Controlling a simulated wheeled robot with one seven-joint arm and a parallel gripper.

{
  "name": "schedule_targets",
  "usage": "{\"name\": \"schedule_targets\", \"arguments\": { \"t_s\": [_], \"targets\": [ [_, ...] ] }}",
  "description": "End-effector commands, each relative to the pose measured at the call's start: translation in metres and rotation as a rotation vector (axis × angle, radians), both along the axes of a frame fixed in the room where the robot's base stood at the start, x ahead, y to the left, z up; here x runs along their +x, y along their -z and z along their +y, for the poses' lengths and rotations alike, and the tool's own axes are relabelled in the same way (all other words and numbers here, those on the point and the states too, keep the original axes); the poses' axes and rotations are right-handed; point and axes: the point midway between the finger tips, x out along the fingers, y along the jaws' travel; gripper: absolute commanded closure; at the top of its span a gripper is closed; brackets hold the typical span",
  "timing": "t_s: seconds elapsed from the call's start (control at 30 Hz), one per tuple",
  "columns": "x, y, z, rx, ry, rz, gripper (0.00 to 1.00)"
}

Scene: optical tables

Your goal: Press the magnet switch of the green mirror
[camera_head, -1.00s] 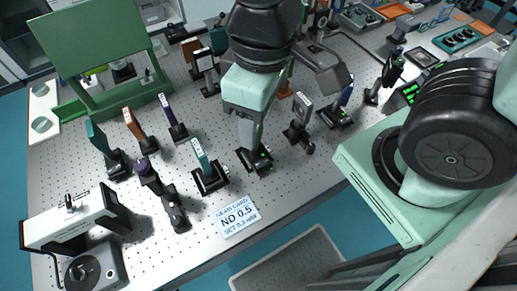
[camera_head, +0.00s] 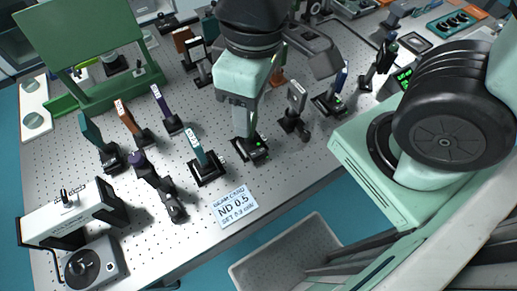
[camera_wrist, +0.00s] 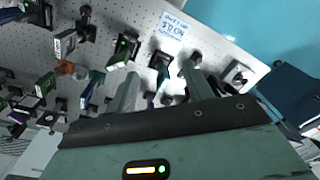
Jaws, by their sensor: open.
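My gripper (camera_head: 242,132) points down over the table, open, with its two fingers spread apart and nothing between them in the wrist view (camera_wrist: 161,70). Directly below it in the head view stands a black mount (camera_head: 254,151) with a lit green light; the fingers hide the optic it carries. The same mount shows beside the left finger in the wrist view (camera_wrist: 125,48). To its left is a labelled teal plate (camera_head: 195,146) on a black base, and farther left a dark green plate (camera_head: 90,130). I cannot tell for certain which is the green mirror; no switch is clearly resolved.
A grey-plated mount (camera_head: 296,98) and a blue-plated mount (camera_head: 340,80) with a green light stand close to the right. Orange (camera_head: 126,116) and purple (camera_head: 160,101) plates stand left. A card reading ND 0.5 (camera_head: 235,207) lies near the front edge, with bare table around it.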

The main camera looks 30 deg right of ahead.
Motion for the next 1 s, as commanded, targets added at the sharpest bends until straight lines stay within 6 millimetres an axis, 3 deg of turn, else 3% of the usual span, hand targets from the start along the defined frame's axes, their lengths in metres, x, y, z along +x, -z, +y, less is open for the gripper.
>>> {"name": "schedule_targets", "arguments": {
  "t_s": [0.07, 0.23, 0.5, 0.6, 1.0],
  "targets": [
    [0.0, 0.0, 0.0, 0.0, 0.0, 0.0, 0.52],
    [0.0, 0.011, 0.0, 0.0, 0.0, 0.0, 0.99],
    [0.0, 0.066, -0.001, -0.001, -0.001, 0.0, 1.0],
    [0.0, 0.077, -0.001, -0.003, -0.001, 0.0, 1.0],
    [0.0, 0.074, -0.001, -0.002, -0.001, -0.001, 1.0]
  ]
}}
